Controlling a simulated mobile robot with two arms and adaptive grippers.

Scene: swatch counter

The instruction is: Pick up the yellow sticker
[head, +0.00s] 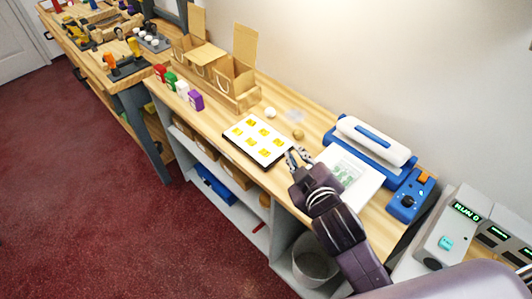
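Several small yellow stickers (251,142) lie in rows on a white sheet with a dark border (233,133) on the wooden counter. My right gripper (298,153) is at the right edge of this sheet, with its fingers pointing toward the back of the counter. Its two fingertips look spread apart, and I see nothing between them. The gripper is beside the stickers and not over them. Whether it touches the sheet is too small to tell. My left gripper is not in view.
A blue and white roller machine (372,140) and a white sheet with a green print (352,172) are right of the gripper. Small coloured boxes (196,100) and open cardboard boxes (233,77) stand left. A round tan object (298,134) lies behind the gripper. A bin (315,266) stands below.

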